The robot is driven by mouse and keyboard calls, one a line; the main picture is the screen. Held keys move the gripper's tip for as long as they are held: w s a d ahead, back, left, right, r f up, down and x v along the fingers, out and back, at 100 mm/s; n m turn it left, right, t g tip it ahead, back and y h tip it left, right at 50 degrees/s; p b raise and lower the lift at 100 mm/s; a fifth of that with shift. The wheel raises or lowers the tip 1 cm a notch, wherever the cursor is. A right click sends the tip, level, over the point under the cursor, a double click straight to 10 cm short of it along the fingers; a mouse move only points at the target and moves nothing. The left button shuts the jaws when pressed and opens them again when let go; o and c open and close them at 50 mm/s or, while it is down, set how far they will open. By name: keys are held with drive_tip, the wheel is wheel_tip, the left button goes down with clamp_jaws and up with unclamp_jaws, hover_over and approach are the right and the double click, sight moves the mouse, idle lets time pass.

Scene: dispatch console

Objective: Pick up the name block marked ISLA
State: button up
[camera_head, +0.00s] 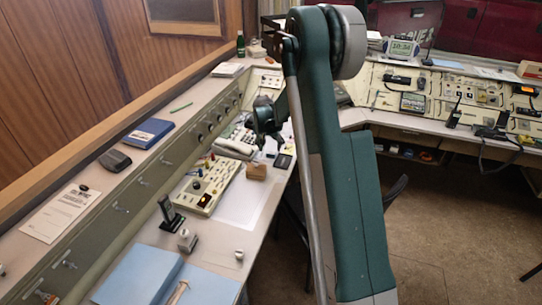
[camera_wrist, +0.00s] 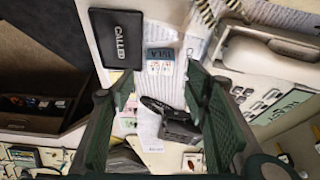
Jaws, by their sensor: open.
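A small blue-grey block (camera_wrist: 160,53) with dark lettering shows in the upper middle of the wrist view. The lettering appears upside down and may read ISLA, but it is too small to be sure. Small white pieces with red marks (camera_wrist: 160,68) sit right beside it. My gripper (camera_wrist: 160,92) is open, its two green fingers spread wide with nothing gripped; the block shows beyond the fingertips, between their lines. In the head view my gripper (camera_head: 268,122) hangs over the left console desk near its corner. I cannot make out the block there.
A black panel marked CALLED (camera_wrist: 118,38) lies left of the block. A black device (camera_wrist: 180,127) lies on paper below it, and a pale telephone (camera_wrist: 270,55) stands to the right. A brown box (camera_head: 256,171) and a button panel (camera_head: 205,188) are on the desk.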

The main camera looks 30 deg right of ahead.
sight(271, 152)
drive_tip(key=shift+b+x, duration=0.6)
drive_tip(key=shift+x, duration=1.8)
drive_tip(key=shift+s+a, duration=0.15)
drive_tip(key=c, duration=0.9)
